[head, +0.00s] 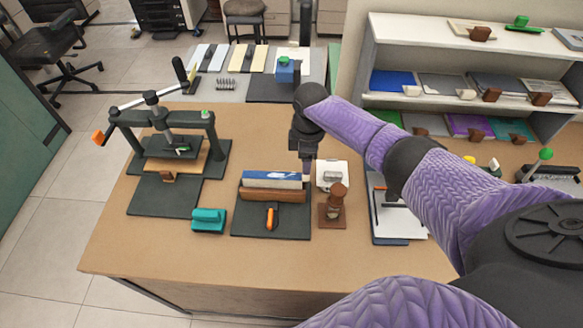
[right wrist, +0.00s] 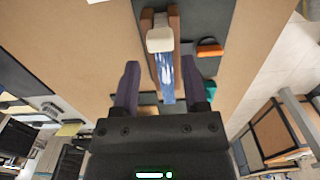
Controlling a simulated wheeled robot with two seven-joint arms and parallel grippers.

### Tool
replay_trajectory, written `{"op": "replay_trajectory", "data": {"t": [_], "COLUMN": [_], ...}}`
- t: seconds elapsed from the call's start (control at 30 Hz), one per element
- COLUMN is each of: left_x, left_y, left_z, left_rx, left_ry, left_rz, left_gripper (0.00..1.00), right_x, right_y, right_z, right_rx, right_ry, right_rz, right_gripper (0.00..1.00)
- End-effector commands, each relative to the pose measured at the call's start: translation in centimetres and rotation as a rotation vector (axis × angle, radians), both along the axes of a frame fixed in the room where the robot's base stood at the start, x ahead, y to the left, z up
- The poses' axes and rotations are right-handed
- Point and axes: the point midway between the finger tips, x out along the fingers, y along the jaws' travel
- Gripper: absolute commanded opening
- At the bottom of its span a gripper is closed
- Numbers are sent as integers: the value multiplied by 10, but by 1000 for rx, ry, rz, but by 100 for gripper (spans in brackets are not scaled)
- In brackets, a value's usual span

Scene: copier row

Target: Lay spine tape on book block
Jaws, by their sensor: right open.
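The book block (head: 272,180), with a blue and white face, stands in a wooden clamp (head: 272,195) on a dark base. In the right wrist view the blue and white book block (right wrist: 166,78) shows between the fingers. A pale, rounded block (right wrist: 160,40) lies beyond it, at the clamp's far end; I cannot tell whether it is part of the tape. My right gripper (head: 306,164) is at the right end of the clamp in the head view. It is open, its fingers apart (right wrist: 159,68) with nothing held. My left gripper is out of view. I cannot clearly identify the spine tape.
A dark press (head: 165,150) with an orange-tipped lever stands left. A teal tool (head: 208,220) lies left of the clamp's base. A brown stand (head: 333,205) and a white item (head: 333,170) sit to its right. The tabletop's front edge (head: 200,265) is clear.

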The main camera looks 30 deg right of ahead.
Motion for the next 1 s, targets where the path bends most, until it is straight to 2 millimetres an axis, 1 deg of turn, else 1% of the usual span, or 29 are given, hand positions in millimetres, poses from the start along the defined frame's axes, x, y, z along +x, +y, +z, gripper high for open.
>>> {"op": "replay_trajectory", "data": {"t": [0.03,0.1,0.3,0.37,0.4,0.5,0.77,0.87,1.0], "left_x": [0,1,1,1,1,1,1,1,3], "left_y": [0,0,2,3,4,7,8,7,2], "left_z": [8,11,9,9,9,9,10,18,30], "left_rx": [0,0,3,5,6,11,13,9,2], "left_ry": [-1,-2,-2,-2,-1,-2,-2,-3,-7], "left_rz": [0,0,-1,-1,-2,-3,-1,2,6], "left_gripper": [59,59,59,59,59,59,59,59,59], "right_x": [0,0,0,0,0,0,0,1,1], "right_y": [0,0,0,0,0,0,0,0,0], "right_z": [8,11,8,8,8,8,10,30,69], "right_rx": [0,0,1,1,1,0,0,0,0], "right_ry": [0,0,1,1,1,0,0,-4,-5], "right_rz": [0,0,0,0,0,0,0,1,1], "right_gripper": [57,57,57,69,78,98,98,98,98]}}
